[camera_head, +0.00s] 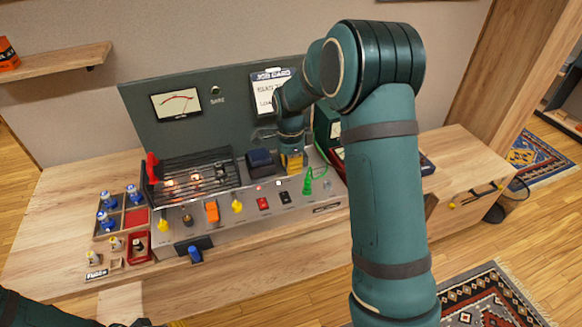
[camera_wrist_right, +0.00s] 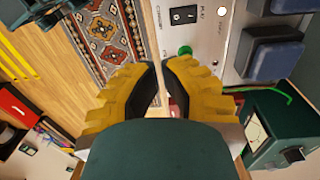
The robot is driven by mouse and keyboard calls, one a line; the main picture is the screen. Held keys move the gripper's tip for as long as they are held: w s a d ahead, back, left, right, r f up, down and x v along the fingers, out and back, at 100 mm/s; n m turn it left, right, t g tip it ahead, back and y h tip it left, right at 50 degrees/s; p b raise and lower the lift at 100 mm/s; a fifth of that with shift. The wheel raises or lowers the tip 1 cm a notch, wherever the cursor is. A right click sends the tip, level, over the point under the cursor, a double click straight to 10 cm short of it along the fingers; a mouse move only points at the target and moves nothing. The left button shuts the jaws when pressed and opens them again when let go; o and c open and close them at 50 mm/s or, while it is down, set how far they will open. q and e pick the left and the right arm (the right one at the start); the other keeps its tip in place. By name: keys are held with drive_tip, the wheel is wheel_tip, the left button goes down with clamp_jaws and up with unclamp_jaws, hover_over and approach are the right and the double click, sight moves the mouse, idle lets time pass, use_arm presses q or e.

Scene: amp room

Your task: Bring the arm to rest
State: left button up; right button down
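My right arm (camera_head: 385,190) rises from the bottom right and reaches over the bench. Its gripper (camera_head: 291,163) points down above the amp panel (camera_head: 255,205), beside a dark blue block (camera_head: 261,162). In the wrist view the yellow fingers of my right gripper (camera_wrist_right: 160,68) stand slightly apart, with a narrow gap and nothing seen held. A green knob (camera_wrist_right: 185,50) shows just past the fingertips. My left arm (camera_head: 32,311) shows only at the bottom left edge; a bit of yellow at the bottom edge may be its gripper (camera_head: 178,323), mostly out of frame.
The wooden bench (camera_head: 70,190) carries a wire cage (camera_head: 190,178), a meter board (camera_head: 175,105) and a compartment tray (camera_head: 123,217) with blue-capped parts. A dark green box (camera_wrist_right: 280,125) stands close to the right gripper. Patterned rugs (camera_head: 495,298) lie on the floor at right.

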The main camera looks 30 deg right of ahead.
idle(0.3)
drive_tip(key=s+a+f+n+t+y, duration=0.1)
drive_tip(key=s+a+f+n, duration=0.2)
drive_tip(key=a+f+n, duration=0.35)
drive_tip(key=s+a+f+n+y, duration=0.1)
drive_tip(key=s+a+f+n, duration=0.3)
drive_tip(key=a+f, duration=0.4)
drive_tip(key=s+a+f+n+t+y, duration=0.1)
drive_tip(key=s+a+f+n, duration=0.4)
drive_tip(key=s+a+n, duration=0.3)
drive_tip(key=s+a, duration=0.1)
drive_tip(key=s, duration=0.1)
drive_tip(key=shift+s+a+t+y, duration=0.15)
drive_tip(key=shift+s+t+y, duration=0.15)
drive_tip(key=shift+y, duration=0.1)
